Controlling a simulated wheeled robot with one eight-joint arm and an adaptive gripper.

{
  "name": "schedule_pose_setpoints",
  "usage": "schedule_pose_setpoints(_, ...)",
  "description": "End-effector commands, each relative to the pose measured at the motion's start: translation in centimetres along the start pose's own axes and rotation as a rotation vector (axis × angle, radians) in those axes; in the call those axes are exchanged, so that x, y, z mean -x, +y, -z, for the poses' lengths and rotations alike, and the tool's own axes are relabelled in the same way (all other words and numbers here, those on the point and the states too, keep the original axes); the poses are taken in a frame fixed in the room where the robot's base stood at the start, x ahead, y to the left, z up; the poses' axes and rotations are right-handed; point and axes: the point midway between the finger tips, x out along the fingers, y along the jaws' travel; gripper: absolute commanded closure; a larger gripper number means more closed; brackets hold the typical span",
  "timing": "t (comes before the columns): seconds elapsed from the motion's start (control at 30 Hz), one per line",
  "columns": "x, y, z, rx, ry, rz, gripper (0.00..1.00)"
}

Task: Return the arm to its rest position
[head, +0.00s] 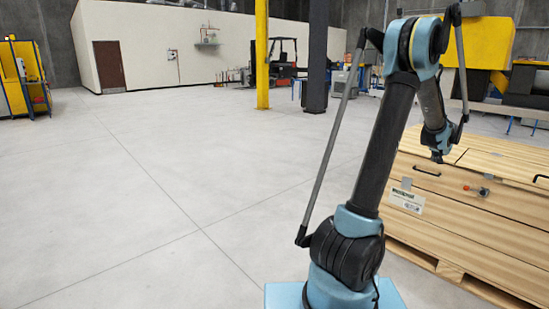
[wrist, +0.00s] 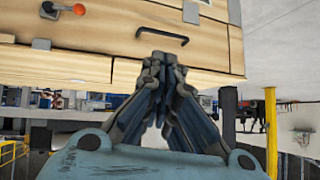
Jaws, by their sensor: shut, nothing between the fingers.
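My arm rises in the head view from its light blue base, bends at the top and comes down on the right. My gripper (head: 437,155) hangs at its end, beside and in front of the wooden crate (head: 460,215) as seen from here. In the wrist view, my gripper (wrist: 160,62) has its dark fingers drawn together at the tips, with nothing seen between them. The crate (wrist: 60,62) fills the top of that view, with a black handle (wrist: 162,36) near the fingertips. Whether the fingers touch the crate cannot be told.
A red-tipped latch (head: 483,190) is on the crate's side. A yellow column (head: 262,55) and a dark column (head: 317,60) stand behind, near a forklift (head: 280,62). A yellow rack (head: 25,75) is far left. The floor (head: 130,190) on the left is clear.

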Motion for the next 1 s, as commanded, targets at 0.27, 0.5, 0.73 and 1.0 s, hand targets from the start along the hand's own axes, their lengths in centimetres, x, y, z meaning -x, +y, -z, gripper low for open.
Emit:
schedule_pose_setpoints(0.27,7.0,-10.5,-4.0,0.082,-0.1,0.074,1.0)
schedule_pose_setpoints(0.5,13.4,-17.4,-8.9,0.155,-0.187,0.128,1.0)
schedule_pose_setpoints(0.73,19.5,-22.3,-14.6,0.228,-0.268,0.169,1.0)
schedule_pose_setpoints(1.0,26.4,-25.8,-22.0,0.317,-0.359,0.207,1.0)
